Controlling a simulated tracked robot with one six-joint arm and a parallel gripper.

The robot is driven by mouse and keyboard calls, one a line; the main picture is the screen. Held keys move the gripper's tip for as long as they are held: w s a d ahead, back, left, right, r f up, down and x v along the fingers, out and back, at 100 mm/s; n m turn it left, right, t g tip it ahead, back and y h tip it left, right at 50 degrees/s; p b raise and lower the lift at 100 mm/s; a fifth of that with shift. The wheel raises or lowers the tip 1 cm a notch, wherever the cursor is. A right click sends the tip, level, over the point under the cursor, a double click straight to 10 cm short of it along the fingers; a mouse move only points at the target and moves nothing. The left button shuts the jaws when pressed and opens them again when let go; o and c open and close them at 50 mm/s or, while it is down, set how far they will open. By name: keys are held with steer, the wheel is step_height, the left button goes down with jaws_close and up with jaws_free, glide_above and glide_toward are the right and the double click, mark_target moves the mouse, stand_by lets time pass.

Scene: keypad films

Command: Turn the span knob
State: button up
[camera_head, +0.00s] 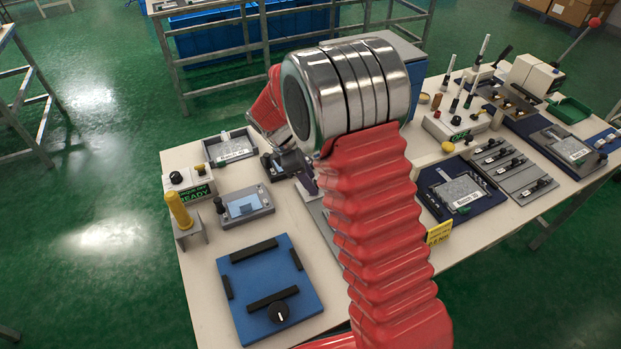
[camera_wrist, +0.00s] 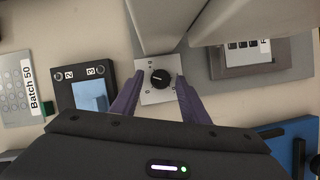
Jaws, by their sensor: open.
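A round black knob (camera_wrist: 160,78) with a pale pointer line sits on a light square plate (camera_wrist: 147,97) with small markings in the wrist view. The markings are too small to read, so I cannot confirm a span label. My gripper (camera_wrist: 158,82) is open, with one purple finger on each side of the knob. I cannot tell whether the fingers touch it.
A box with a blue screen (camera_wrist: 90,94) and a Batch 50 card (camera_wrist: 22,90) lie left of the knob. A grey keypad unit (camera_wrist: 242,55) is to the right. In the head view, a blue fixture (camera_head: 262,276) and a READY box (camera_head: 190,188) stand on the cream table.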

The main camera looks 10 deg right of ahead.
steer(key=v, duration=1.3)
steer(key=shift+r, duration=0.3)
steer(key=shift+w+a, duration=0.1)
steer(key=s+f+m+y, duration=0.2)
steer(key=s+m, duration=0.4)
steer(key=m, duration=0.1)
steer(key=s+d+r+m+t+y, duration=0.1)
steer(key=s+d+r+m+t, duration=0.1)
steer(key=s, duration=0.5)
steer(key=s+d+r+m+t, duration=0.2)
steer(key=s+r+m, duration=0.2)
steer(key=s+r, duration=0.2)
steer(key=s+d+r+m+t+y, duration=0.1)
steer(key=s+r+m, duration=0.3)
steer(key=s, duration=0.5)
steer(key=shift+s+d+r+t+y, duration=0.2)
steer(key=shift+s+d+t+y, duration=0.15)
steer(key=shift+d+t, duration=0.15)
